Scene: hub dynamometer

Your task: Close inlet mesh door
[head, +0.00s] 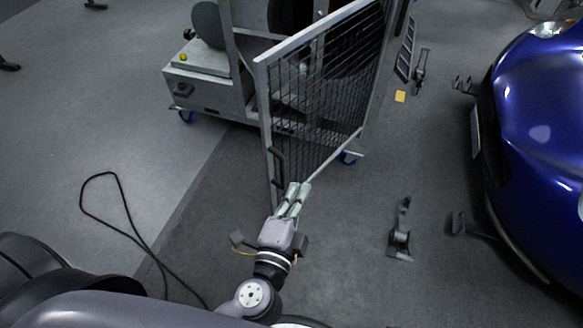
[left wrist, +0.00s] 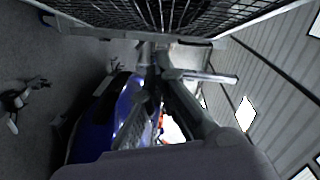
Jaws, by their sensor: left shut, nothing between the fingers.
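The inlet mesh door (head: 325,85) is a grey-framed panel of dark mesh on the wheeled dynamometer cart. It stands swung out from the cart toward me, with a dark handle (head: 276,165) on its near upright. My left gripper (head: 298,188) is shut and empty at the door's lower near corner. Whether it touches the frame I cannot tell. In the left wrist view the mesh (left wrist: 190,14) and a frame bar (left wrist: 90,31) cross the top, just beyond the gripper fingers (left wrist: 160,60). My right gripper is not in view.
The cart base (head: 215,90) stands behind the door on blue casters. A blue car (head: 540,120) is at the right. A black cable (head: 130,220) loops on the floor at left. A dark metal bracket (head: 400,235) lies on the floor right of my gripper. Floor between is clear.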

